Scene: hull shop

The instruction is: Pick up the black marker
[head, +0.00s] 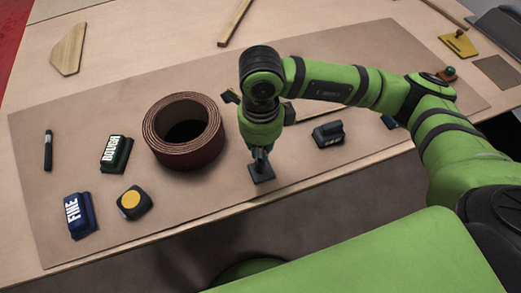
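The black marker (48,150) lies on the brown mat at the far left of the head view, apart from the other objects. My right gripper (261,163) points down near the mat's front edge, to the right of the sandpaper roll and far from the marker. A small dark flat block (262,173) is at its fingertips. The fingers are small and dark here, so I cannot tell whether they grip the block. My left gripper is not in view.
The brown mat (75,105) carries a sandpaper roll (183,165), a "ROUGH" block (116,154), a blue "FINE" block (80,216) and a black block with a yellow disc (133,202). Another dark block (328,134) lies right of my gripper. The mat around the marker is clear.

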